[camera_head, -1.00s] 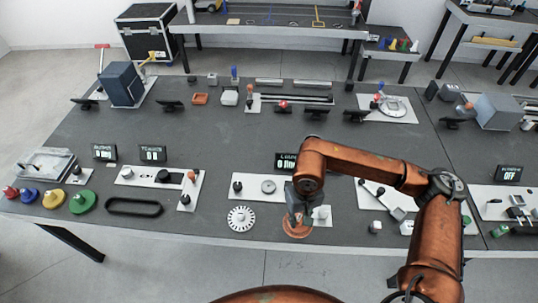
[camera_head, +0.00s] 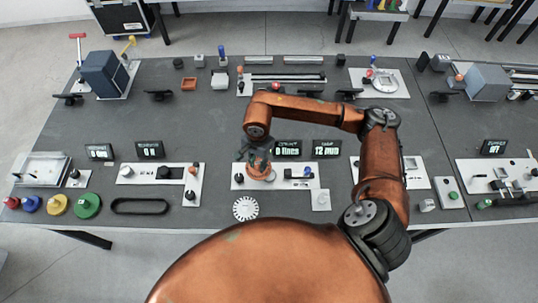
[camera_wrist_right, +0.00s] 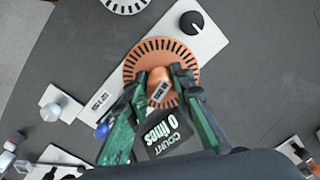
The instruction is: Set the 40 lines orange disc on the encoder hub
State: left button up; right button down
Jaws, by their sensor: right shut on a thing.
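The orange disc (camera_head: 260,174) has a ring of dark slots and a raised centre post. It is over the white encoder plate (camera_head: 279,184), where it hides the hub. My right gripper (camera_head: 258,158) is shut on the disc's centre post from above. In the right wrist view the disc (camera_wrist_right: 133,68) lies between and beyond the green fingers of my right gripper (camera_wrist_right: 160,74). I cannot tell whether the disc touches the hub or is a little above it. My left gripper is not in view.
A white slotted disc (camera_head: 245,208) lies in front of the plate. Behind the plate stand the count display (camera_head: 288,148), reading 0 lines, and another display (camera_head: 326,147). A black knob (camera_wrist_right: 191,22) stands on the plate near the disc.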

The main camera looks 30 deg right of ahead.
aim_at(268, 163)
jog(key=d+m+p, duration=0.1)
jog(key=m+p, duration=0.1)
jog(key=m, duration=0.1)
jog(key=d+m+p, duration=0.1)
jog(key=m+p, duration=0.1)
jog(key=m, duration=0.2)
jog(key=d+m+p, duration=0.1)
jog(key=m+p, duration=0.2)
jog(key=shift+s+d+f+m, duration=0.1)
jog(key=shift+d+f+m, duration=0.2)
jog(key=shift+m, duration=0.1)
jog(key=shift+d+f+m, duration=0.15)
jog(key=shift+f+m, duration=0.05)
jog(key=shift+m, duration=0.2)
jog(key=shift+f, duration=0.35)
jog(key=shift+f+b, duration=0.45)
jog(key=shift+f, duration=0.5)
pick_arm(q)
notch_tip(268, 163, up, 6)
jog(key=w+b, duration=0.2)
pick_arm(e)
jog(key=shift+f, duration=1.75)
pick_arm(q)
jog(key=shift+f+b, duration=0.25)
jog(key=shift+b, duration=0.05)
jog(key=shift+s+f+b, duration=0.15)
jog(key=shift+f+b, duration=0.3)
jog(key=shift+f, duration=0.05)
pick_arm(e)
jog(key=shift+f, duration=0.55)
